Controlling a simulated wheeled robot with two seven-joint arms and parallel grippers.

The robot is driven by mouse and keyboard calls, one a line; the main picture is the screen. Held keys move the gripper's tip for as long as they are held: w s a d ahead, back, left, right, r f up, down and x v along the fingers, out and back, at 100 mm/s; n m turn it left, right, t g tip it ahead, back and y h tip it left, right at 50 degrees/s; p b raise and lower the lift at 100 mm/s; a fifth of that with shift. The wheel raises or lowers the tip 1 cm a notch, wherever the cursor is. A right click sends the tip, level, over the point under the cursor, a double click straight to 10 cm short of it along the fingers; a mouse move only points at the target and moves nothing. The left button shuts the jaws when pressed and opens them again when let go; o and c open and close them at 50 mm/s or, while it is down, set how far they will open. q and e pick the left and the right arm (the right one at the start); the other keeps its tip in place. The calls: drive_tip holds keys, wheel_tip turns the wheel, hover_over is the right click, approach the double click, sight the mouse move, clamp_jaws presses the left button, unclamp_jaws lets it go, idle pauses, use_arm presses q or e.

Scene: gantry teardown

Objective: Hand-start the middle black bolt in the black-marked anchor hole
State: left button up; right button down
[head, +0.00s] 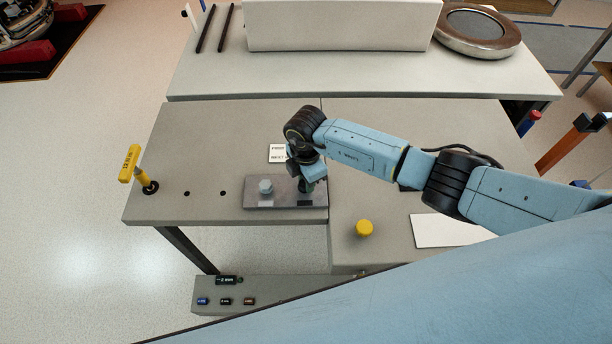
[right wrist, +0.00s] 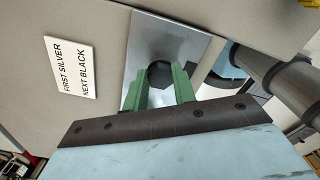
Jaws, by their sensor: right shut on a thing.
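My right gripper (head: 306,186) is over the right part of the grey metal plate (head: 285,200), on the table. In the right wrist view its green fingers (right wrist: 160,88) are shut on a black bolt (right wrist: 160,72), whose dark head shows between them, over the plate (right wrist: 192,45). The bolt's shank and the hole under it are hidden, so I cannot tell whether it is in the hole. A dark mark (head: 305,203) shows on the plate just below the gripper. A silver bolt head (head: 265,187) stands on the plate's left part. My left gripper is not in view.
A card (head: 278,153) reading "FIRST SILVER NEXT BLACK" lies behind the plate. A yellow knob (head: 364,228) and white sheet (head: 450,230) lie right. A low shelf (head: 290,287) holds small parts.

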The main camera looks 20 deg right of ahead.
drive_tip(key=c, duration=1.4)
unclamp_jaws()
drive_tip(key=shift+w+a+r, duration=0.1)
drive_tip(key=shift+r, duration=0.05)
drive_tip(key=o, duration=0.3)
drive_tip(key=shift+o, duration=0.2)
wheel_tip(320, 180, up, 17)
drive_tip(key=p, duration=0.4)
drive_tip(key=shift+r, duration=0.15)
